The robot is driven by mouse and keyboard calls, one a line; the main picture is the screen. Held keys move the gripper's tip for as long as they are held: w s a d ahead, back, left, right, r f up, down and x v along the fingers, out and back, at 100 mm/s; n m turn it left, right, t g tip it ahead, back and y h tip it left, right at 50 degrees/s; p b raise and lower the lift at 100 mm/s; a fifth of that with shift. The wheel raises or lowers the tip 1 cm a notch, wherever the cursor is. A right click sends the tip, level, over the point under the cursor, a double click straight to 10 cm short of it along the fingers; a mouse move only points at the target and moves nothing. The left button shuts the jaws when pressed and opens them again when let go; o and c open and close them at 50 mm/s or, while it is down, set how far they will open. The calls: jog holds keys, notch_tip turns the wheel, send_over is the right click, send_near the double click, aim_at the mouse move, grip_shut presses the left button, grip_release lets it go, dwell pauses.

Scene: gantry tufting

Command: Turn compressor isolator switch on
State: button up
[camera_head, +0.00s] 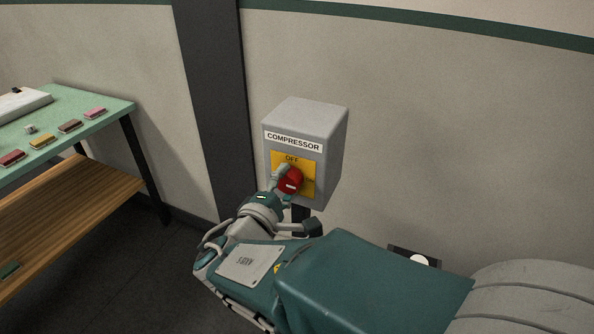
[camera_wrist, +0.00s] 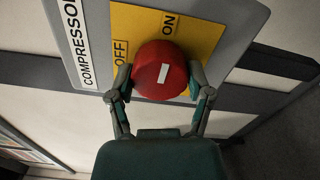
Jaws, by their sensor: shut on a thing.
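The compressor isolator is a grey box (camera_head: 328,150) labelled COMPRESSOR on the wall side, with a yellow plate (camera_head: 308,176) and a round red knob (camera_head: 291,181). In the wrist view the red knob (camera_wrist: 155,58) sits between both fingers of my gripper (camera_wrist: 160,86), which is shut on its sides. The white bar on the knob lies in line with the ON label (camera_wrist: 169,24), and the OFF label (camera_wrist: 121,52) is off to one side of it. In the head view my gripper (camera_head: 284,181) partly covers the knob and plate, and ON cannot be read.
A green-topped bench (camera_head: 115,105) with several small coloured blocks stands at left. A small dark fitting with a white disc (camera_head: 419,260) shows low at right, partly behind my arm.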

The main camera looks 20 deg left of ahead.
jog(key=o, duration=1.1)
jog(key=shift+f, duration=0.15)
jog(key=shift+o, duration=0.2)
jog(key=s+a, duration=0.1)
jog(key=s, duration=1.1)
jog(key=shift+w, duration=0.1)
